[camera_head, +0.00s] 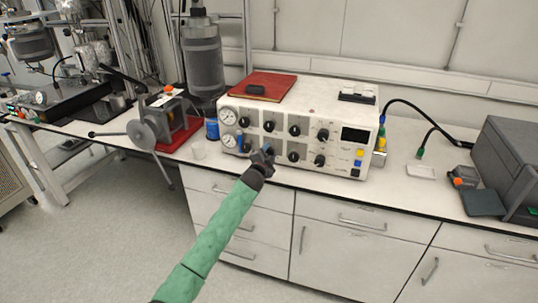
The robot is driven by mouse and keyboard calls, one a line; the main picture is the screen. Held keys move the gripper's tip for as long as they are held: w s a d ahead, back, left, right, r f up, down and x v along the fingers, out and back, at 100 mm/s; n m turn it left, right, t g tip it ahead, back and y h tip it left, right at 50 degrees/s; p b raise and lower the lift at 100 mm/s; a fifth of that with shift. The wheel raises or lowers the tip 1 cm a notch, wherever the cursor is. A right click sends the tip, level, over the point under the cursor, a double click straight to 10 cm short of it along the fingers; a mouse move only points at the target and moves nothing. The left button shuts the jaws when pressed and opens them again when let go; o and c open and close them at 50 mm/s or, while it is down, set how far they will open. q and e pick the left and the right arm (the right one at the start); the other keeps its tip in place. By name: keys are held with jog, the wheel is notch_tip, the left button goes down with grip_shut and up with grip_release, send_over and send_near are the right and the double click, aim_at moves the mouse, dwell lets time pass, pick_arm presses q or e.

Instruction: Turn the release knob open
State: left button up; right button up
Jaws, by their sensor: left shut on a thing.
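A white control unit (310,111) stands on the bench, with two round gauges at its left end and rows of knobs across its front. My left gripper (263,154), at the end of a green-sleeved arm, is at the lower left part of this front panel. It is shut on a knob in the lower row, which its fingers mostly hide. I cannot read any label or tell how far the knob is turned. My right gripper is not in view.
A dark grey box (508,165) sits at the right.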

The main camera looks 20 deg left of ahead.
pick_arm(q)
jog(key=shift+f+n, duration=0.1)
jog(key=shift+n, duration=0.6)
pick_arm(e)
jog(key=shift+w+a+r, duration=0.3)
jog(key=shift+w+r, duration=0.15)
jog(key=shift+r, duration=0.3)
pick_arm(q)
jog(key=shift+n, duration=0.3)
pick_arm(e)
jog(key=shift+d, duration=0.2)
pick_arm(q)
jog(key=o, duration=1)
jog(key=shift+c, duration=0.2)
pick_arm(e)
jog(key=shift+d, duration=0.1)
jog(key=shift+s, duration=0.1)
pick_arm(q)
jog(key=shift+s, duration=0.2)
jog(key=s+b, duration=0.2)
jog(key=s, duration=0.5)
jog(key=shift+s+a+b, duration=0.2)
jog(key=shift+b, duration=0.1)
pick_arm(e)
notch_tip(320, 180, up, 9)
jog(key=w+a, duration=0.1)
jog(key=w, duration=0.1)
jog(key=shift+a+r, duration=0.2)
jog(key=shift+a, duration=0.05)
